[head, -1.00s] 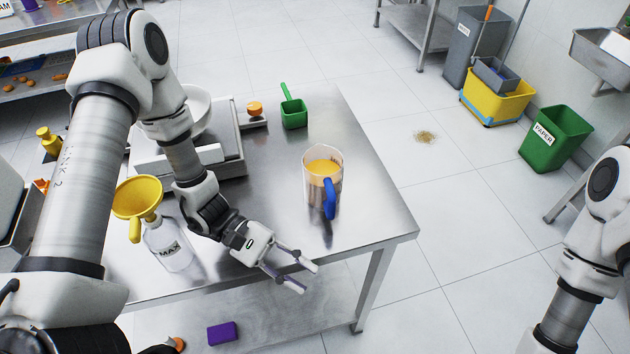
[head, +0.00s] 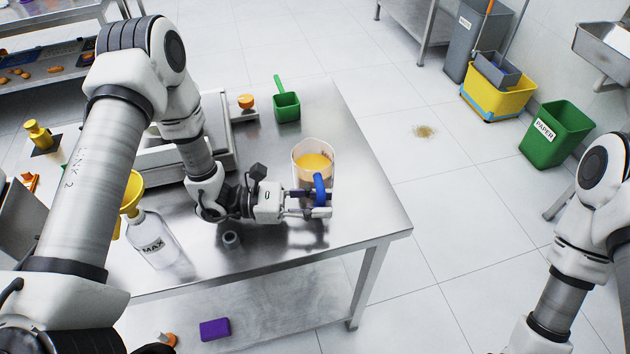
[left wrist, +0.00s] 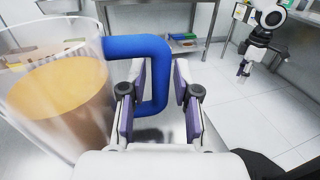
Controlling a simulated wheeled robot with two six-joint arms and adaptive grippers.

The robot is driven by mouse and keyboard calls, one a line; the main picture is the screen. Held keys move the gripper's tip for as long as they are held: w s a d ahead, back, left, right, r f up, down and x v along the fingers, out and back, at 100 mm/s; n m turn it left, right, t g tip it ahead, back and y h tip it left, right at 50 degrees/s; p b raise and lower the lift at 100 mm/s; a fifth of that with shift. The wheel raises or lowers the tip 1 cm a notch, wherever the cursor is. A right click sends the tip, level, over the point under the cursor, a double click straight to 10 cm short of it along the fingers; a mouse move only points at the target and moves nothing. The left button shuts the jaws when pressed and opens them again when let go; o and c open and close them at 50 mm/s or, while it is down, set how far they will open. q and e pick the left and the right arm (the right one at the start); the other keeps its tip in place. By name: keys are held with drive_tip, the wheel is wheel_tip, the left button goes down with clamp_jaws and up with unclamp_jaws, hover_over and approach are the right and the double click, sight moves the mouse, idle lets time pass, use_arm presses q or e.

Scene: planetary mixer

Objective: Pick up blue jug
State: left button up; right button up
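The blue jug is a clear measuring jug (head: 313,165) with a blue handle (head: 320,188) and an orange-yellow content. It stands upright on the steel table near its right edge. In the left wrist view the jug (left wrist: 60,95) is at the left and its blue handle (left wrist: 155,75) reaches between my fingers. My left gripper (left wrist: 158,92) is open, one finger inside the handle loop and one outside, with gaps visible beside the handle. In the head view the left gripper (head: 322,203) is at the handle. My right gripper (left wrist: 244,70) shows small in the left wrist view.
On the steel table (head: 365,215) stand a white bottle (head: 152,240) marked MAX with a yellow funnel, a scale at the back left and a green scoop (head: 286,104). A purple block (head: 215,329) lies on the lower shelf. The table right of the jug is clear.

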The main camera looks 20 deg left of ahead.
use_arm(q)
drive_tip(key=shift+d, duration=0.3)
drive_tip(key=shift+a, duration=0.1)
clamp_jaws()
drive_tip(key=shift+w, duration=0.1)
wheel_tip(320, 180, up, 10)
drive_tip(key=shift+f+b, duration=0.1)
drive_tip(key=shift+b, duration=0.75)
drive_tip(key=shift+r+p, duration=0.6)
drive_tip(key=shift+r, duration=0.5)
drive_tip(key=shift+r, duration=0.1)
